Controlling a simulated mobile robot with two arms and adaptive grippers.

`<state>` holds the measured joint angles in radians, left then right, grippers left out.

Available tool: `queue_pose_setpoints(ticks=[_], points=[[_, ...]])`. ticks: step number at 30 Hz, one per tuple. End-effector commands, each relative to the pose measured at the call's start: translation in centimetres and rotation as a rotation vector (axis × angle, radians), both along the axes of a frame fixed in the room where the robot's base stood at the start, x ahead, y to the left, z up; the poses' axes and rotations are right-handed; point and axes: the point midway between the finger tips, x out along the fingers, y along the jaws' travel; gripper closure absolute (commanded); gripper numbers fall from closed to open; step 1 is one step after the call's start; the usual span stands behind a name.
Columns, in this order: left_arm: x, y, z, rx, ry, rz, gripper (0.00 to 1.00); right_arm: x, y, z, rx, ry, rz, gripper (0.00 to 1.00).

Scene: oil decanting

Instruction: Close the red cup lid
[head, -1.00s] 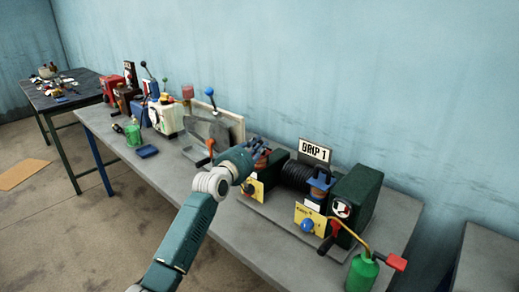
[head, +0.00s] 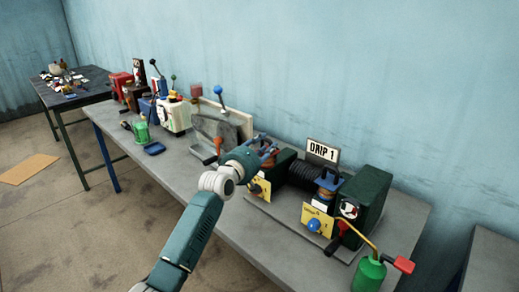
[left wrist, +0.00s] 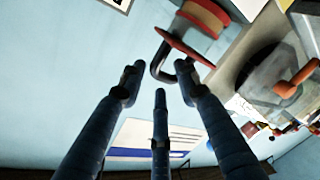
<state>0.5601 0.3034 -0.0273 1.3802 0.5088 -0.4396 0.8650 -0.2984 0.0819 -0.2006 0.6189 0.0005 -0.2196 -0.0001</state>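My left gripper (head: 262,152) is at the left machine on the long bench and hides most of the cup there. In the left wrist view its three fingers (left wrist: 158,82) are spread apart and hold nothing. Just beyond the fingertips is a red lid (left wrist: 185,47) with a dark curved handle (left wrist: 158,66). The handle's end lies near the gap between the fingers; contact cannot be told. The lid sits at an angle beside the banded red and tan cup (left wrist: 208,16). My right gripper is not in view.
A second machine (head: 362,197) with a blue-handled cup (head: 327,180) stands right of the gripper. A "DRIP 1" sign (head: 322,152) is behind. A green oil can (head: 369,274) is at the bench's near end.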

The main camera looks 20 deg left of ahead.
Motion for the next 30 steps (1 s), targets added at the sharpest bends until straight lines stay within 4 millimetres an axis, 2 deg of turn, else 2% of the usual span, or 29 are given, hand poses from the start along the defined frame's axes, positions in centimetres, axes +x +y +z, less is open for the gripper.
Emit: queue_pose_setpoints(ticks=[5, 12, 18, 23, 30], points=[[-2.3, 0.1, 0.0, 0.000, 0.000, 0.000, 0.68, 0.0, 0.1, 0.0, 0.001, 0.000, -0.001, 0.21], [-7.5, 0.5, 0.4, 0.002, 0.000, 0.001, 0.68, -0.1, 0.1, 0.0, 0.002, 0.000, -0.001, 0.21], [-10.6, 0.8, 0.6, 0.000, 0.001, 0.003, 0.68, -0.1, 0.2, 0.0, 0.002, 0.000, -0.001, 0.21], [-11.6, 0.8, 0.7, 0.000, 0.000, 0.002, 0.68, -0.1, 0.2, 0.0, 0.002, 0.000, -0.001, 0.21], [-11.7, 0.8, 0.7, 0.000, 0.000, 0.002, 0.68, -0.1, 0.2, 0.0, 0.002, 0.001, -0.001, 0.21]])
